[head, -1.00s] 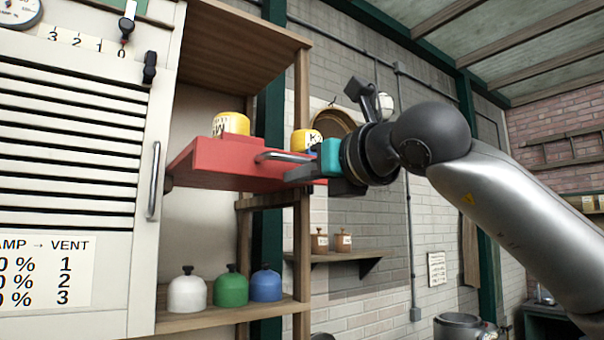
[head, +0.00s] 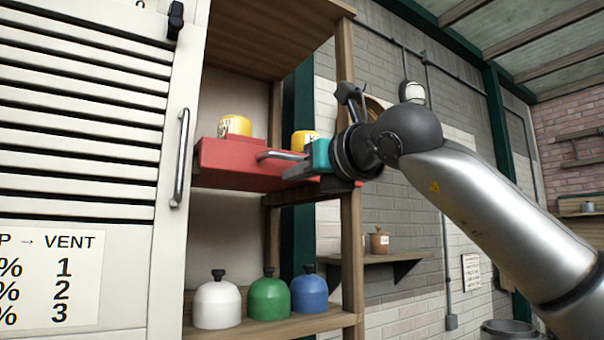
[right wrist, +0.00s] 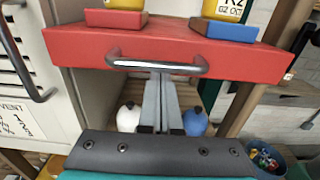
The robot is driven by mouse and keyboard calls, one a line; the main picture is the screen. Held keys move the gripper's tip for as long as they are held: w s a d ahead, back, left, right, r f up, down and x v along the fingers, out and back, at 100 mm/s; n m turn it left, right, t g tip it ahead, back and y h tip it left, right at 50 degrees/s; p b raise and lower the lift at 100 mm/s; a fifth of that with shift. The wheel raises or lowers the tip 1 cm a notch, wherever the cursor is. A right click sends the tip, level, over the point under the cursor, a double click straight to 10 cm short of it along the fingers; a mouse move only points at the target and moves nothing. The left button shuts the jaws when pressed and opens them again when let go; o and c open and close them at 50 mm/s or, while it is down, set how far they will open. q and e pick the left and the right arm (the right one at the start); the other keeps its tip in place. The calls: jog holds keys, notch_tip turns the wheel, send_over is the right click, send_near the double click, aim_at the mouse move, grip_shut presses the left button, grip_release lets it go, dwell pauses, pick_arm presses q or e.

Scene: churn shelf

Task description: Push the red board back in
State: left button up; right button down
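The red board (head: 235,168) is a thick shelf board at mid-height in the wooden shelf, its red front facing me. Its grey bar handle (head: 283,155) is on the front; it also shows in the right wrist view (right wrist: 158,67). Two yellow tins (head: 235,125) (head: 304,140) stand on the board, one on a red base and one on a blue base in the wrist view. My right gripper (head: 297,170) is at the handle. In the wrist view its fingers (right wrist: 161,80) are together, tips just under the handle bar; contact is unclear. My left gripper is out of view.
White, green and blue domed pots (head: 218,302) (head: 268,299) (head: 308,293) stand on the lower shelf. A louvred cabinet door (head: 90,150) with a handle (head: 181,158) is close on the left. A wooden post (head: 350,240) stands right of the board.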

jog(key=p+x, duration=0.1)
jog(key=x, duration=0.2)
jog(key=shift+r, duration=0.1)
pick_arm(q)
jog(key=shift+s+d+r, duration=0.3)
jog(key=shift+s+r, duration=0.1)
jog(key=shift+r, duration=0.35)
pick_arm(e)
jog(key=shift+d, duration=0.15)
